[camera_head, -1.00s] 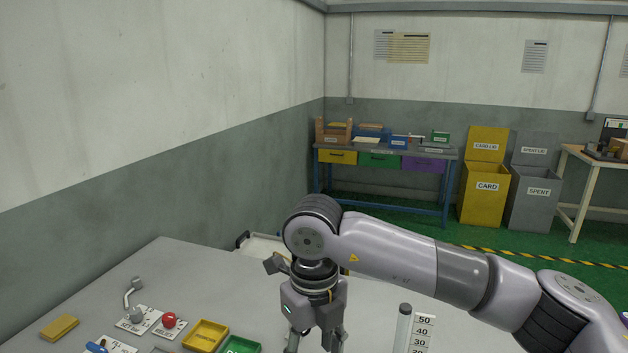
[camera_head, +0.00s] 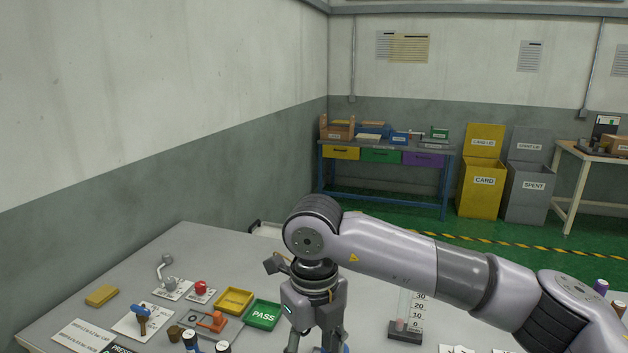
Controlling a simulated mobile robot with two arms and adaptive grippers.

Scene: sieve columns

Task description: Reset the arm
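My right arm comes in from the right edge and reaches across the lower middle of the head view. Its gripper (camera_head: 315,343) points down over the grey table (camera_head: 215,262), right of the green PASS tray. The fingers stand apart with nothing seen between them, but their tips are cut off by the bottom edge. My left arm and gripper are not in view.
On the table's left part are a yellow block (camera_head: 102,295), a red knob (camera_head: 200,287), a yellow tray (camera_head: 235,300), a green PASS tray (camera_head: 263,314) and a blue-handled valve (camera_head: 142,315). A scale stand (camera_head: 405,331) is right of the gripper. Bins (camera_head: 482,190) stand far back.

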